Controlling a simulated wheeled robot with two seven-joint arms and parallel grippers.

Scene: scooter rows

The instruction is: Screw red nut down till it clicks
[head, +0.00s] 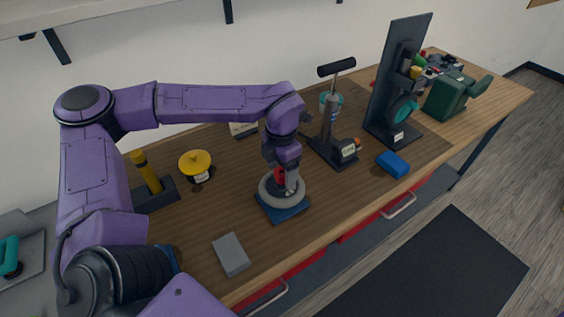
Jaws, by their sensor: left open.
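The red nut (280,177) sits low at the middle of a grey ring (271,195) on a blue square base (285,208), on the wooden bench. My left gripper (286,180) points down right over the nut, with its fingers around or beside it. The fingers hide part of the nut, so I cannot tell whether they touch it. The left jaws are open. The post or thread under the nut is hidden. My right gripper is not in view.
A grey block (231,254) lies near the bench's front edge. A yellow knob (195,163) and a yellow-handled post (147,174) stand left. A black stand (334,148), a tall dark stand (378,130), a blue block (393,164) and a green device (447,97) stand right.

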